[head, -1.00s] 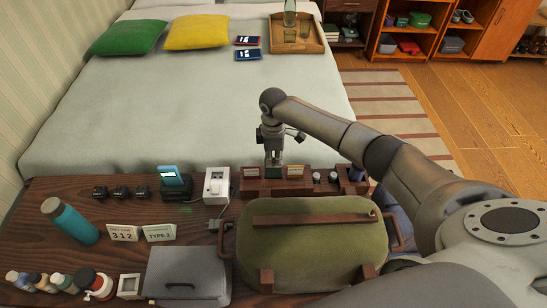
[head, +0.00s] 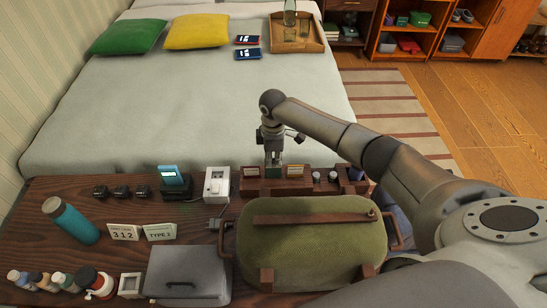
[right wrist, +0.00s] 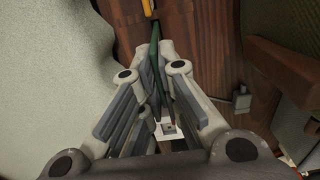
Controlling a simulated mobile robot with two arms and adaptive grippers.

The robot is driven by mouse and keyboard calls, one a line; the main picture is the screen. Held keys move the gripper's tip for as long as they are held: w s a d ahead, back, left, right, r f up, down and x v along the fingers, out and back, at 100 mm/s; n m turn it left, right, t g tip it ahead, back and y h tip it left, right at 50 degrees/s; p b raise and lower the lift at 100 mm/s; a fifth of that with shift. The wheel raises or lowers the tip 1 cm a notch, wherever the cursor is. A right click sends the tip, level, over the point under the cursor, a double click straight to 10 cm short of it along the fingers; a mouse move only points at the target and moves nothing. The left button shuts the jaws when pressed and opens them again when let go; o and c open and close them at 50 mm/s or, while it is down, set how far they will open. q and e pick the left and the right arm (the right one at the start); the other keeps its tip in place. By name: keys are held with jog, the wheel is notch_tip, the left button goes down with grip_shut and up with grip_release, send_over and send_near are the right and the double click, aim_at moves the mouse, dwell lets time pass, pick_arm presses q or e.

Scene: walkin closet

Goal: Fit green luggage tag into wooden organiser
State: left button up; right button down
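The wooden organiser (head: 272,185) stands at the back edge of the dark wooden desk, behind the green bag. My right gripper (head: 273,161) points down over its left part. In the head view a small piece of the green luggage tag (head: 273,171) shows just below the fingertips, at the organiser. In the right wrist view the tag (right wrist: 154,68) is a thin green edge between the fingers, which are closed on it. Whether its lower edge is inside a slot is hidden. My left gripper is not in view.
Other cards (head: 295,171) and small round items stand in the organiser. A white box (head: 216,185) and a phone on a stand (head: 173,178) are to its left. The olive-green bag (head: 310,240) fills the desk in front. The bed (head: 190,110) lies behind.

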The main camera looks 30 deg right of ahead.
jog(key=shift+f+b, duration=0.9)
jog(key=shift+f, duration=0.9)
dwell(0.6)
jog(key=c, duration=1.6)
grip_release()
jog(key=shift+o, duration=0.6)
jog(key=o, duration=0.3)
notch_tip(320, 180, up, 8)
jog(key=p, duration=0.8)
